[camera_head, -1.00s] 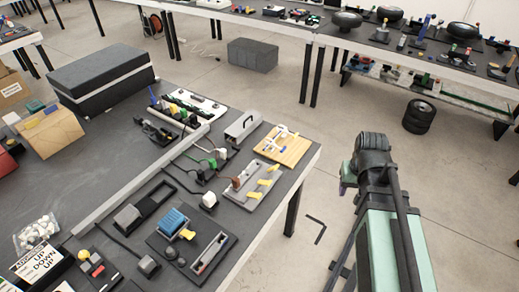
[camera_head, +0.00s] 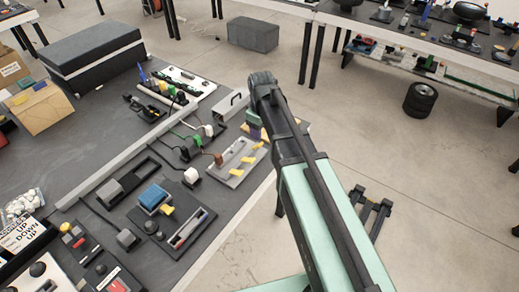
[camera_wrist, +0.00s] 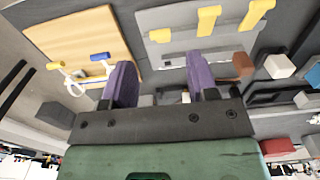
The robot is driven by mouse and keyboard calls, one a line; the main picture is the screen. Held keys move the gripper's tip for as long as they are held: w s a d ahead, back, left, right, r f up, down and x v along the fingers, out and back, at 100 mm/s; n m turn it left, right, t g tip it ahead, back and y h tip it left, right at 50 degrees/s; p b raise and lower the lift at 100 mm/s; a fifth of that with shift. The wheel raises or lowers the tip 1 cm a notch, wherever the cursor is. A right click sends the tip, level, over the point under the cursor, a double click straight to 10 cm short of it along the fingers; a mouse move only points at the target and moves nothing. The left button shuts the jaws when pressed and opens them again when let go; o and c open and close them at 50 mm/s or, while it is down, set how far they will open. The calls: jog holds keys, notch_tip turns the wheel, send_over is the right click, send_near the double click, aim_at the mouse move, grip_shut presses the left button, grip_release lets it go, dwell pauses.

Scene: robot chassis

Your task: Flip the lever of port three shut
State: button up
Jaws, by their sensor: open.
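A grey plate (camera_head: 226,172) with three yellow levers lies near the table's right edge. In the head view the levers sit in a row: near (camera_head: 236,171), middle (camera_head: 248,159) and far (camera_head: 258,145). In the wrist view the grey plate (camera_wrist: 235,40) is at the top. Its levers show at left (camera_wrist: 160,36), middle (camera_wrist: 208,20) and right (camera_wrist: 256,13); the left one looks shorter. No port numbers are readable. My gripper (camera_wrist: 158,62) is open and empty, its purple fingers pointing at the plate's left side. In the head view my arm partly hides the gripper.
A wooden board (camera_wrist: 75,40) with white, blue-tipped and yellow-tipped fittings lies beside the plate, mostly hidden by my arm in the head view. A brown plug (camera_wrist: 243,65) and a white plug (camera_wrist: 280,66) sit close by. A grey handled box (camera_head: 230,105) stands behind.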

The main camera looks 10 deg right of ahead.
aim_at(261, 144)
notch_tip(261, 144, down, 8)
jog(key=b, duration=0.7)
jog(key=shift+f, duration=0.25)
jog(key=shift+r, duration=0.15)
jog(key=shift+c, duration=0.3)
jog(key=c, duration=0.9)
jog(key=shift+o, duration=0.2)
jog(key=shift+s+d+f+t+y+b, duration=0.2)
jog(key=shift+s+f+t+y+b, duration=0.1)
jog(key=shift+f+t+y+b, duration=0.25)
jog(key=shift+s+d+f+t+y+b, duration=0.15)
jog(key=shift+s+f+t+y+b, duration=0.1)
jog(key=shift+f+t+y+b, duration=0.3)
jog(key=shift+t+y+b, duration=0.3)
jog(key=shift+t+b, duration=0.05)
jog(key=shift+t, duration=0.15)
jog(key=shift+w+r, duration=0.15)
jog(key=shift+r, duration=0.15)
jog(key=o, duration=0.9)
